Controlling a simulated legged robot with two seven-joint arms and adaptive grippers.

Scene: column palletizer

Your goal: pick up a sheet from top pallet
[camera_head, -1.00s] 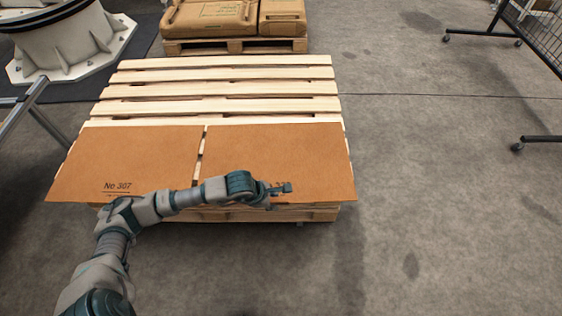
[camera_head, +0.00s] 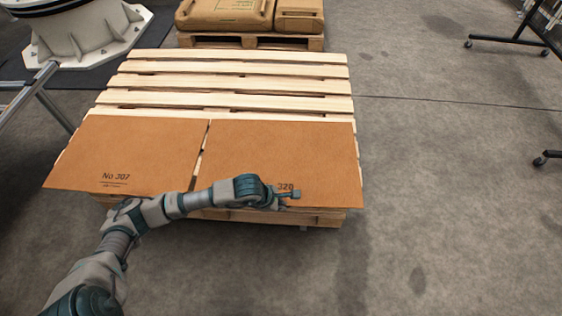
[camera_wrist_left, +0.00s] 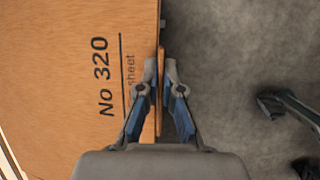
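Two flat brown sheets lie side by side on the near part of a wooden pallet (camera_head: 245,87): the left sheet (camera_head: 130,145), marked No 307, and the right sheet (camera_head: 285,150), marked with 320. My left gripper (camera_head: 292,194) is at the near edge of the right sheet. In the left wrist view, the No 320 sheet (camera_wrist_left: 60,60) fills the left side. The left gripper's fingers (camera_wrist_left: 161,72) are close together, one on each side of the sheet's edge, shut on it. The arm hides part of the near edge. My right gripper is not in view.
Another pallet (camera_head: 250,41) with brown sacks (camera_head: 225,12) stands behind. A white round base (camera_head: 75,35) and a metal rail (camera_head: 45,78) are at the left. A wheeled black frame (camera_head: 510,43) stands at the right. The floor right of the pallet is clear.

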